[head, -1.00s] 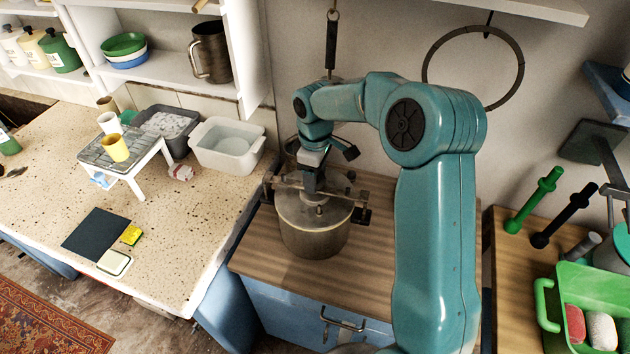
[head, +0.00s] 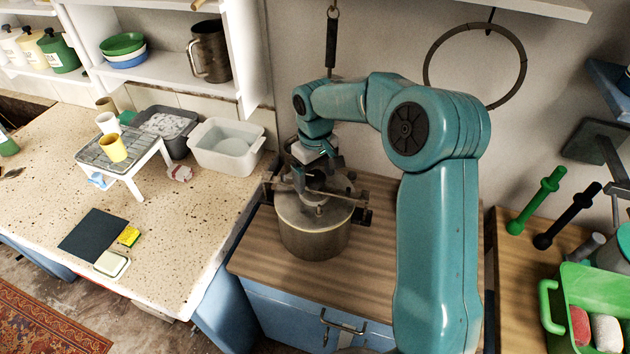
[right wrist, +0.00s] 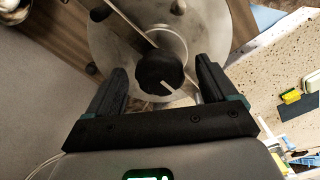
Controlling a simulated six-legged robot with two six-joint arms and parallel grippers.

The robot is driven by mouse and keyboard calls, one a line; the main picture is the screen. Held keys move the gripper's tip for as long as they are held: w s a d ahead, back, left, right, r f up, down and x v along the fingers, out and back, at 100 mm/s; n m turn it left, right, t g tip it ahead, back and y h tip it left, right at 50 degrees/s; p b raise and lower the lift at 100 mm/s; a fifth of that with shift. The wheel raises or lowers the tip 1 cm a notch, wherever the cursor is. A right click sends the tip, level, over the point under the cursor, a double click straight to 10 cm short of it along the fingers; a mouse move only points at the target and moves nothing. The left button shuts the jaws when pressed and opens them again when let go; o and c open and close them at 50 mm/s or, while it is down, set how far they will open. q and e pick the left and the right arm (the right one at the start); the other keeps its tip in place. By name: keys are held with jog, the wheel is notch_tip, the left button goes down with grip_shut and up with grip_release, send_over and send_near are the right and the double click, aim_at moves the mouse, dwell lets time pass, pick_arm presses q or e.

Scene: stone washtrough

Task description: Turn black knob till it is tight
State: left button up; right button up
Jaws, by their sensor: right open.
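The black knob (right wrist: 160,73) sits at the centre of the metal pot's round lid, with a pale mark on its rim. In the right wrist view, my right gripper (right wrist: 163,66) is open, with one finger on each side of the knob and a visible gap to each. The metal pot (head: 312,240) stands on the wooden counter with a clamp bar (right wrist: 130,20) across its lid. In the head view, my right gripper (head: 318,172) points down over the lid and largely hides the knob. My left gripper is in neither view.
The wooden counter (head: 300,283) is bare in front of the pot. A white basin (head: 228,150) stands to its left on the speckled worktop (head: 195,230). A green crate (head: 560,320) and dumbbell-shaped tools are at the right.

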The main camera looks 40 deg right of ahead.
notch_tip(320, 180, up, 6)
jog(key=p, duration=0.4)
jog(key=shift+p, duration=0.3)
jog(key=shift+r+b, duration=0.2)
jog(key=shift+b, duration=0.1)
jog(key=shift+r, duration=0.8)
jog(key=shift+s+a+f, duration=0.1)
